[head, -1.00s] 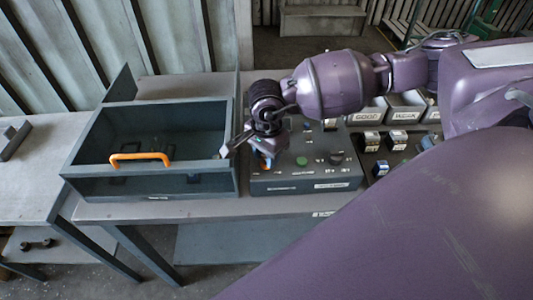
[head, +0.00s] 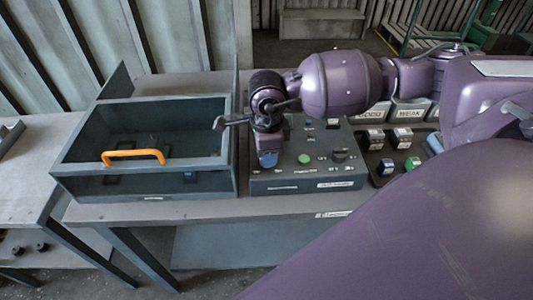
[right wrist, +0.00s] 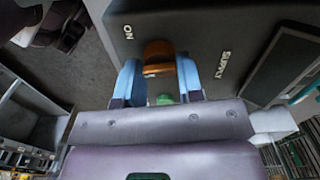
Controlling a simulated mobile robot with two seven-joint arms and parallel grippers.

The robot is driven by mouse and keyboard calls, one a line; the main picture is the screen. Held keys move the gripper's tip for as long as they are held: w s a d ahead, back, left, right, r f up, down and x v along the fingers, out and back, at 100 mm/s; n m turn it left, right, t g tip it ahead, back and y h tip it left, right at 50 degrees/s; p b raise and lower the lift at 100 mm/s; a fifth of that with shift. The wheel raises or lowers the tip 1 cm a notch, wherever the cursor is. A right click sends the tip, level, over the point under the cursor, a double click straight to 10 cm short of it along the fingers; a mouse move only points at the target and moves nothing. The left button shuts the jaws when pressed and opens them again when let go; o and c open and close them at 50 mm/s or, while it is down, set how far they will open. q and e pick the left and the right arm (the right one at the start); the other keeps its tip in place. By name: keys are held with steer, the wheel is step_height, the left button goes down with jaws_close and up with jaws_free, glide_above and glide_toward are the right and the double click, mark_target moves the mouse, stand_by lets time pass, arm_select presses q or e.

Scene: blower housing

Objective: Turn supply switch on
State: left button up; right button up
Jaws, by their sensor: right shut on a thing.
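The supply switch (right wrist: 158,52) is an orange-brown lever on the dark control box (head: 325,178). The right wrist view shows it beside the white words ON and SUPPLY. My right gripper (right wrist: 159,75) has its two blue fingers on either side of the lever and is shut on it. In the head view the right gripper (head: 268,158) reaches down at the left part of the box, and it hides the switch there. A small green spot shows between the fingers in the wrist view; I cannot tell what it is. My left gripper is not in view.
A grey open-topped bin (head: 75,160) with an orange handle (head: 133,157) stands close to the left of the box. A green button (head: 304,159) and a dark knob (head: 339,156) are on the box. Labelled bins (head: 408,110) and small blocks (head: 386,167) lie to the right.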

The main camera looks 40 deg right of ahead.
steer(key=m, duration=0.5)
steer(key=shift+m+b, duration=0.3)
steer(key=shift+m, duration=1.2)
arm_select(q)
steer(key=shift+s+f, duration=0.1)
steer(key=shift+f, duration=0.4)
arm_select(e)
steer(key=shift+r+m, duration=0.1)
steer(key=shift+m, duration=0.9)
steer(key=shift+w, duration=0.1)
steer(key=o, duration=0.8)
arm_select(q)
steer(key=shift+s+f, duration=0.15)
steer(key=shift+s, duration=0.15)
arm_select(e)
steer(key=shift+o, duration=0.6)
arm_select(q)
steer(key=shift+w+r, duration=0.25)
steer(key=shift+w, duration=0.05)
arm_select(e)
step_height(320, 180, up, 11)
